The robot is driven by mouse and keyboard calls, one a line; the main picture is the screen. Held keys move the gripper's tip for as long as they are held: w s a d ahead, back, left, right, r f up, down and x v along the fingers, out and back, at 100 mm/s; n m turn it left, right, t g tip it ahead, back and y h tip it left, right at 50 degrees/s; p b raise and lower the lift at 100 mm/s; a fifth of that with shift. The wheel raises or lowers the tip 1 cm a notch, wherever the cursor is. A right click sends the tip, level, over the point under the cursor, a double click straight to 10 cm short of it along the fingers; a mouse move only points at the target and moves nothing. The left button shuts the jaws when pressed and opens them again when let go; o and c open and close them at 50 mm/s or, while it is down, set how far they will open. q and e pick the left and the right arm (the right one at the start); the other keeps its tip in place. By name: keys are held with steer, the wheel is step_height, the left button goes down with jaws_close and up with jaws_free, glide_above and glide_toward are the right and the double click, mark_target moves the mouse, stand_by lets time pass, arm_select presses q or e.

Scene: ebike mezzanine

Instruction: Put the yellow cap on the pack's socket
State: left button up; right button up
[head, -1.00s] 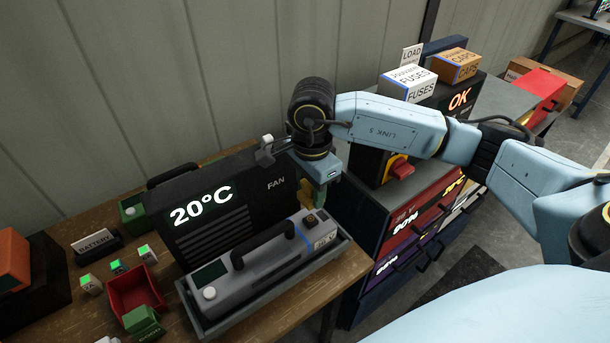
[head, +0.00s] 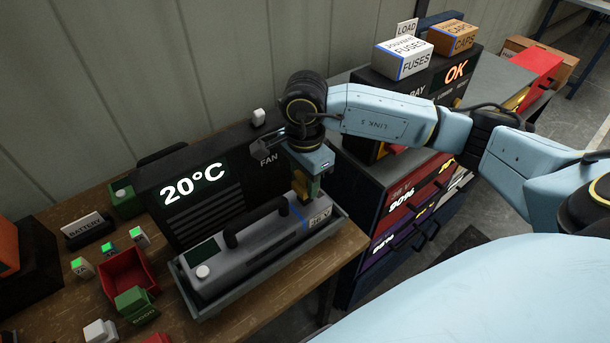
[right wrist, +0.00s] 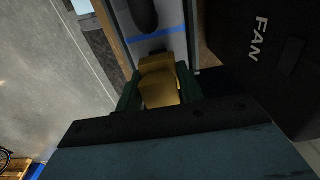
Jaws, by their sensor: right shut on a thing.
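The grey pack (head: 262,243) lies in a grey tray (head: 340,226) on the wooden bench, with a dark handle, a blue stripe and a voltage label on its right end. My right gripper (head: 308,190) is over that right end, pointing down. It is shut on the yellow cap (right wrist: 158,88), which shows between its green fingers in the right wrist view. The blue stripe of the pack shows just beyond the cap there. The socket is hidden behind the gripper and cap, so I cannot tell whether the cap touches it. My left gripper is not in view.
The black fan box (head: 215,185) reading 20°C stands close behind the pack. A red bin (head: 128,275) and small blocks lie left of the pack.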

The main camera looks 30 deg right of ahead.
steer(key=shift+f+b, duration=0.3)
steer(key=shift+f, duration=0.6)
steer(key=shift+f+b, duration=0.7)
steer(key=shift+b, duration=0.05)
steer(key=shift+f+b, duration=0.15)
steer(key=shift+b, duration=0.2)
steer(key=o, duration=1)
step_height(320, 180, up, 13)
steer(key=shift+b, duration=0.5)
steer(key=shift+r+p, duration=1.75)
steer(key=shift+r, duration=1.45)
